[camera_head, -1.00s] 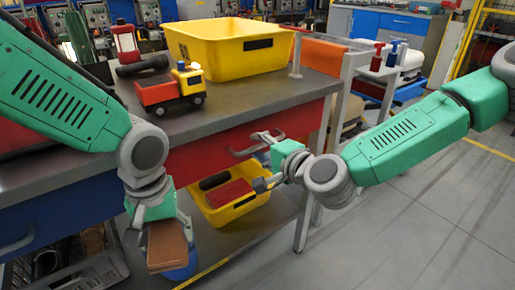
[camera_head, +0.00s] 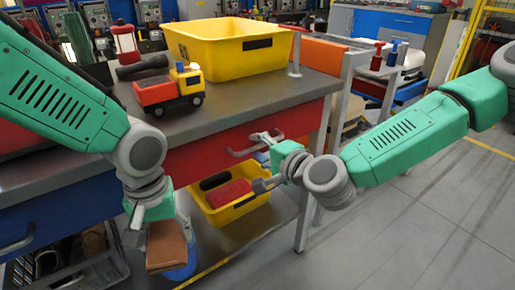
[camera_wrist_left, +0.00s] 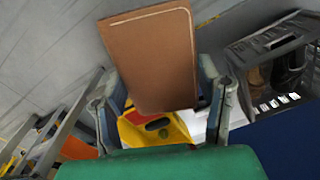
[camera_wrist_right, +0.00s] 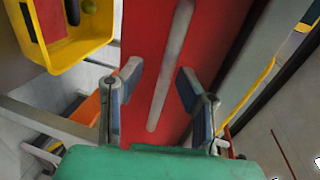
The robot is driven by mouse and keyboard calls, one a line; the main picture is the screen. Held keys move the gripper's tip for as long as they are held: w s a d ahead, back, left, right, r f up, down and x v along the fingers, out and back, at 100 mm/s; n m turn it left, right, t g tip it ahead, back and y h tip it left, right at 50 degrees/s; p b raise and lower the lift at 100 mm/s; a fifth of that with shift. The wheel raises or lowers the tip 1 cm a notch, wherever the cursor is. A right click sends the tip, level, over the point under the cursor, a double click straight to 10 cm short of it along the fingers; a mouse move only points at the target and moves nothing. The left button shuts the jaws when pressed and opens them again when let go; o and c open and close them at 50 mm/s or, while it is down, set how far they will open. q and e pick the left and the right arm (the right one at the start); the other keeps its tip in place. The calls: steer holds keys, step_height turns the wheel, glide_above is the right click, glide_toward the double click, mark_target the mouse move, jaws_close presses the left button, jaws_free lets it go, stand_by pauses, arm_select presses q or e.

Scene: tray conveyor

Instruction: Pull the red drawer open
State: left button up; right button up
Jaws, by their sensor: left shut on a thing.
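The red drawer (camera_head: 205,159) is under the grey worktop and looks shut. Its grey bar handle (camera_head: 240,153) is on the drawer front, and the handle (camera_wrist_right: 170,65) runs lengthwise in the right wrist view. My right gripper (camera_head: 268,161) is open at the drawer front, with its fingers on either side of the handle. In the right wrist view the open jaws (camera_wrist_right: 160,86) show gaps to the handle on both sides. My left gripper (camera_head: 160,236) is shut on a flat brown block (camera_wrist_left: 150,60) and holds it low in front of the bench, away from the drawer.
A yellow bin (camera_head: 236,210) sits on the shelf below the drawer. A blue drawer (camera_head: 60,220) is at left. Floor at right is clear.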

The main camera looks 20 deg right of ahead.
arm_select(q)
steer(key=shift+a, duration=0.2)
steer(key=shift+d, duration=0.1)
arm_select(e)
steer(key=v, duration=0.7)
steer(key=shift+s+d, duration=0.2)
steer(key=shift+s, duration=0.05)
arm_select(q)
steer(key=shift+a, duration=0.25)
arm_select(e)
steer(key=shift+a, duration=0.25)
